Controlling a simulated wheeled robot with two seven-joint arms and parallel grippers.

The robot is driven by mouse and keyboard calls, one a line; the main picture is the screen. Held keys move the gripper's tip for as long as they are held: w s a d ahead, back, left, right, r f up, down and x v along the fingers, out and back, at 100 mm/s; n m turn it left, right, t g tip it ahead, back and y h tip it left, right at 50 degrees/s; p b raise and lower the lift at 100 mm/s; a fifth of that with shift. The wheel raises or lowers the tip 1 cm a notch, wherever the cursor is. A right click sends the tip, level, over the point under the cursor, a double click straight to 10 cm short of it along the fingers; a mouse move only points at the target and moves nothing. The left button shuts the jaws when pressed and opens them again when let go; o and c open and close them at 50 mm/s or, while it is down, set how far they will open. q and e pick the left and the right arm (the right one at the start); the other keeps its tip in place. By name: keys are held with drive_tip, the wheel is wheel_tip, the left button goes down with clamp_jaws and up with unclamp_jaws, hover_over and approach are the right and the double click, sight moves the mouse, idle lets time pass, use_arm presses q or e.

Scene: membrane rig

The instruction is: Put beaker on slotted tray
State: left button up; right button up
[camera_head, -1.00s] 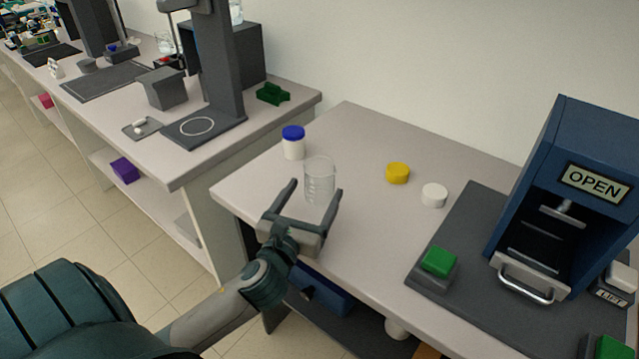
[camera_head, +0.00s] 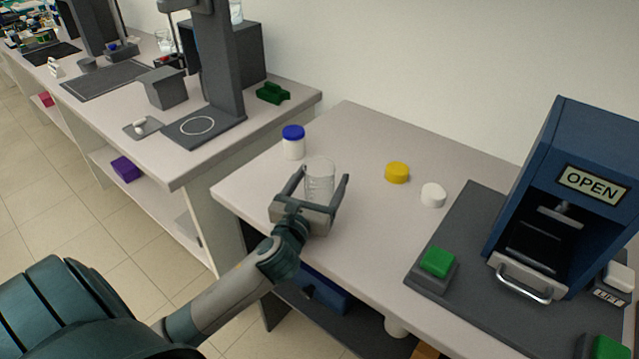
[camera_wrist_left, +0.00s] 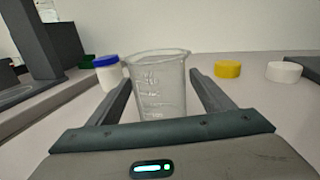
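A clear graduated beaker (camera_head: 320,178) stands upright near the front left of the right-hand bench. My left gripper (camera_head: 325,175) is open, with one finger on each side of the beaker. In the left wrist view the beaker (camera_wrist_left: 158,82) stands between the two fingers, with a gap on both sides. I cannot make out a slotted tray for certain; a dark drawer-like part (camera_head: 532,250) with a silver handle shows inside the blue device marked OPEN. My right gripper is out of view.
A blue-capped white jar (camera_head: 293,142) stands behind the beaker. A yellow cap (camera_head: 397,172) and a white cap (camera_head: 433,195) lie to its right. A green button (camera_head: 438,262) sits on the dark mat before the blue device (camera_head: 585,150). Clear bench lies between caps and front edge.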

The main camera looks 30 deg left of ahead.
sight(322, 165)
use_arm(q)
drive_tip(key=c, duration=1.1)
drive_tip(key=shift+r, duration=0.1)
drive_tip(key=shift+r, duration=0.5)
drive_tip(key=r, duration=0.3)
drive_tip(key=shift+d+r, duration=0.2)
drive_tip(key=s+d+r, duration=0.3)
drive_tip(key=d+r, duration=0.3)
drive_tip(key=d, duration=0.4)
drive_tip(key=shift+s+d+r+p, duration=0.25)
drive_tip(key=shift+d+p, duration=0.05)
drive_tip(key=shift+d, duration=0.05)
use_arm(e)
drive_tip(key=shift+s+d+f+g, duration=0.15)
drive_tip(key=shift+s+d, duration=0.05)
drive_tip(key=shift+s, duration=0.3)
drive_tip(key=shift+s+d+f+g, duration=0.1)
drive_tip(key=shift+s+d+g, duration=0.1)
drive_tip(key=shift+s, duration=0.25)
